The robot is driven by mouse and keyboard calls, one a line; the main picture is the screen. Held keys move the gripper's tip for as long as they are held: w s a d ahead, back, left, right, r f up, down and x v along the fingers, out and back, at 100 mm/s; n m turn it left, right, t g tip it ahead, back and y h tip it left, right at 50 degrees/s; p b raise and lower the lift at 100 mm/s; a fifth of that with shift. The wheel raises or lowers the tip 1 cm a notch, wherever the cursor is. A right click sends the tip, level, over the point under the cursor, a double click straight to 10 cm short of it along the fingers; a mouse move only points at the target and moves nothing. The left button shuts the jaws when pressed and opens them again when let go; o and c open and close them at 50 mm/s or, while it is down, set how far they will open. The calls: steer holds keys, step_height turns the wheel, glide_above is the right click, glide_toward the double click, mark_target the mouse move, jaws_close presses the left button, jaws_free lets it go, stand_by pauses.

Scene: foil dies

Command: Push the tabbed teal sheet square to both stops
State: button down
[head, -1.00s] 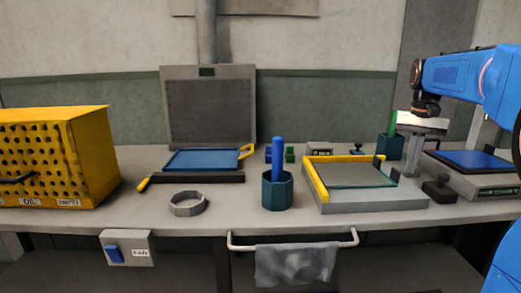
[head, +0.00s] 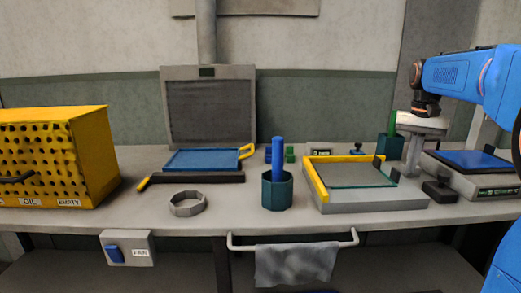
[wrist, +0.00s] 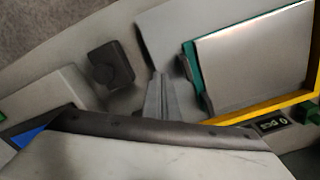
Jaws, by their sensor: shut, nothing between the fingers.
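The teal sheet (head: 355,175) lies flat on a grey block (head: 375,203), its teal edge showing along the front. It also shows in the wrist view (wrist: 250,65), with a pale, shiny top and a teal left edge. Two yellow stops (head: 319,183) run along the block's left and back sides. I cannot tell whether the sheet touches them. Small dark upright pieces (head: 394,175) stand at its right side. My gripper (head: 411,170) is shut and empty, pointing down to the right of the sheet. In the wrist view its fingers (wrist: 159,97) are apart from the sheet.
A black knobbed block (head: 439,191) stands just right of the grey block. A machine with a blue top (head: 470,160) is farther right. A teal cup with a blue rod (head: 278,190) stands left of the block. A grey ring (head: 187,204) and yellow cabinet (head: 55,155) are further left.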

mark_target(395, 169)
steer(key=shift+f, duration=0.9)
stand_by(0.4)
steer(key=shift+a, duration=0.25)
stand_by(0.6)
steer(key=shift+a, duration=0.35)
steer(key=shift+a, duration=0.7)
steer(key=shift+a, duration=1.05)
steer(key=shift+s+a, duration=0.1)
steer(key=shift+a, duration=0.2)
steer(key=shift+d, duration=0.15)
